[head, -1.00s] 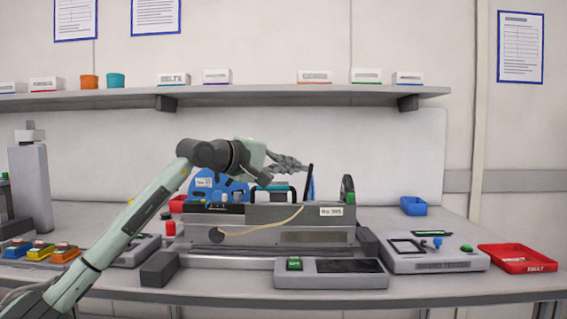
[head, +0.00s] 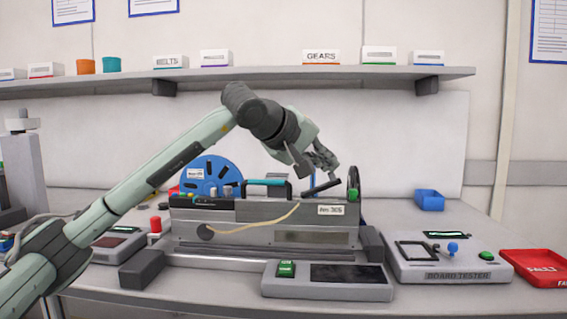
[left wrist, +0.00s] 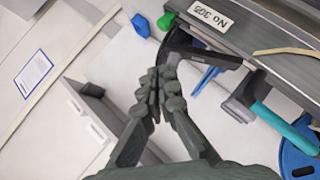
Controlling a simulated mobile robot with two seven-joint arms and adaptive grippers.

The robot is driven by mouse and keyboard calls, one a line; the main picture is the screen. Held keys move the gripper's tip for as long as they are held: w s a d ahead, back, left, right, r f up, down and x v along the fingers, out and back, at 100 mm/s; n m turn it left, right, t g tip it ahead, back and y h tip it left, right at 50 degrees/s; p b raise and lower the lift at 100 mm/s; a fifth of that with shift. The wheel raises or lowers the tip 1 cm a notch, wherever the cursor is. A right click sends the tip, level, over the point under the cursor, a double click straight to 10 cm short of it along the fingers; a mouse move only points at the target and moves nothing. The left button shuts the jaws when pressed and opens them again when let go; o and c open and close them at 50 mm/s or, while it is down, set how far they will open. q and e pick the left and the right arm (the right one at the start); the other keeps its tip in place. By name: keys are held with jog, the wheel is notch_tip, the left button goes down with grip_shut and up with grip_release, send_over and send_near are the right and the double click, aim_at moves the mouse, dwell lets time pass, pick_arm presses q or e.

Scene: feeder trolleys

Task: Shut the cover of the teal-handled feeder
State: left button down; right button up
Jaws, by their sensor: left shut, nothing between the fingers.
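The teal-handled feeder has a grey body (head: 245,212) and stands on the bench, labelled No 305. Its teal handle (head: 265,182) lies across the top and also shows in the left wrist view (left wrist: 287,128). A dark cover plate (head: 322,187) at the right of the feeder top is tilted, its right end raised. It also shows in the left wrist view (left wrist: 212,54). My left gripper (head: 330,163) is shut and empty, just above the cover; its fingertips (left wrist: 161,76) are close to the plate, and contact is unclear. My right gripper is out of view.
A blue reel (head: 211,172) stands behind the feeder, and a dark wheel (head: 354,183) at its right end. The board tester (head: 455,262), blue bin (head: 429,200) and red fault tray (head: 540,267) are to the right.

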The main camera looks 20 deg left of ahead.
pick_arm(q)
jog(key=d+f, duration=0.1)
jog(key=d+f+y, duration=0.1)
jog(key=shift+w+d+f+m+b, duration=0.25)
jog(key=shift+w+f+m+b, duration=0.05)
jog(key=shift+w+f, duration=0.1)
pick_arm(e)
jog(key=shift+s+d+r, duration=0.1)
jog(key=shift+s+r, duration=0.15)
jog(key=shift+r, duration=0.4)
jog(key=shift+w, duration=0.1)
